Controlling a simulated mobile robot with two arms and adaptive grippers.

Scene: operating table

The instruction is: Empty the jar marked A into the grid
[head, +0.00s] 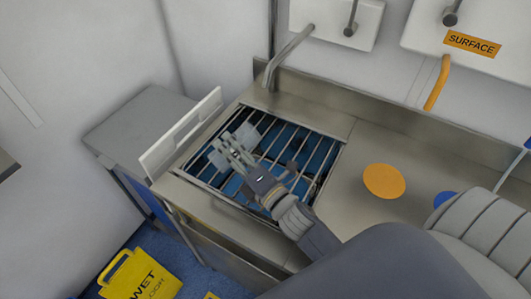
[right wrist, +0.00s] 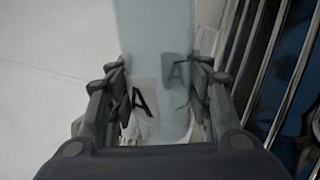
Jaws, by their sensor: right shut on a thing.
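The jar marked A (right wrist: 155,35) is pale, bluish and see-through. In the head view my right gripper (head: 232,152) is shut on the jar (head: 246,134) above the left part of the grid. The grid (head: 318,148) is a set of metal bars over a blue basin set in the steel counter. The jar's contents and its exact tilt cannot be made out. My left gripper is not in view.
An upright white panel (head: 180,135) edges the grid's left side. A grey side table (head: 140,118) stands beyond it. A tap (head: 288,56) hangs behind the grid. An orange disc (head: 384,181) lies on the counter to the right. A yellow wet-floor sign (head: 140,277) is below.

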